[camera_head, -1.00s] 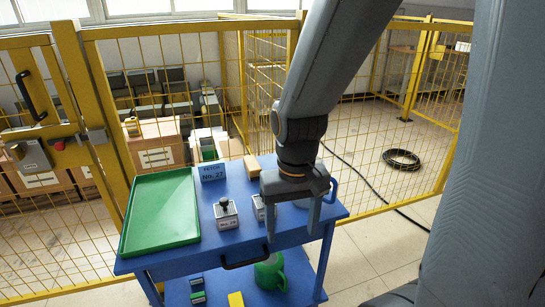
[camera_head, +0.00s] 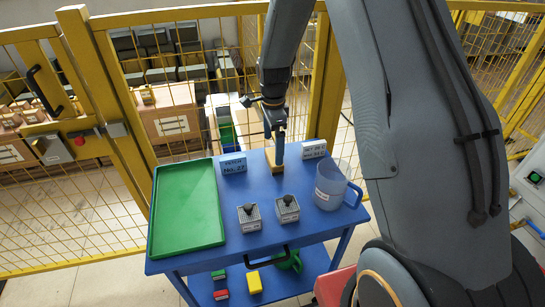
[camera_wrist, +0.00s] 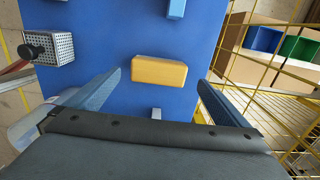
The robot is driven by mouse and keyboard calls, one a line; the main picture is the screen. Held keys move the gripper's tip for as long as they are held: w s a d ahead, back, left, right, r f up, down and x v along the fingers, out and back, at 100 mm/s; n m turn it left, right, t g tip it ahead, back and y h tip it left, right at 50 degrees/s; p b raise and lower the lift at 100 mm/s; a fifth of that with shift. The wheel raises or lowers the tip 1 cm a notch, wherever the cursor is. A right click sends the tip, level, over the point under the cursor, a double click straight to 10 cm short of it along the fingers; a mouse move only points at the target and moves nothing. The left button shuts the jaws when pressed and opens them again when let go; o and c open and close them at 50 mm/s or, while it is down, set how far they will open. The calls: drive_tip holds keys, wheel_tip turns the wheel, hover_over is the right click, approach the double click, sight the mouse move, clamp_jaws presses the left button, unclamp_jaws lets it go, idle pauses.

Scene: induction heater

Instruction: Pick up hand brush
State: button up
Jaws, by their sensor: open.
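The hand brush shows as a tan, wood-coloured block (camera_head: 289,157) at the back of the blue trolley top (camera_head: 250,200). No bristles can be made out. In the wrist view the brush (camera_wrist: 158,70) lies crosswise, between and just beyond the fingertips, with blue surface around it. My gripper (camera_head: 275,140) points down over the back of the trolley and partly hides the brush in the head view. In the wrist view my gripper (camera_wrist: 161,80) is open, one finger on each side of the brush, apart from it and holding nothing.
A green tray (camera_head: 187,207) fills the trolley's left. Two perforated metal blocks with black knobs (camera_head: 249,217) and a clear jug (camera_head: 328,187) stand nearer the front. Label signs (camera_head: 233,164) flank the brush. A yellow mesh fence (camera_head: 60,225) runs behind the trolley.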

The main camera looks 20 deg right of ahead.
sight(270, 152)
drive_tip(key=shift+s+d+f, duration=0.1)
drive_tip(key=shift+d+f, duration=0.05)
drive_tip(key=shift+f, duration=0.55)
drive_tip(key=shift+f+p, duration=1.35)
drive_tip(key=shift+f, duration=1.05)
drive_tip(key=shift+c, duration=0.3)
drive_tip(key=c, duration=1)
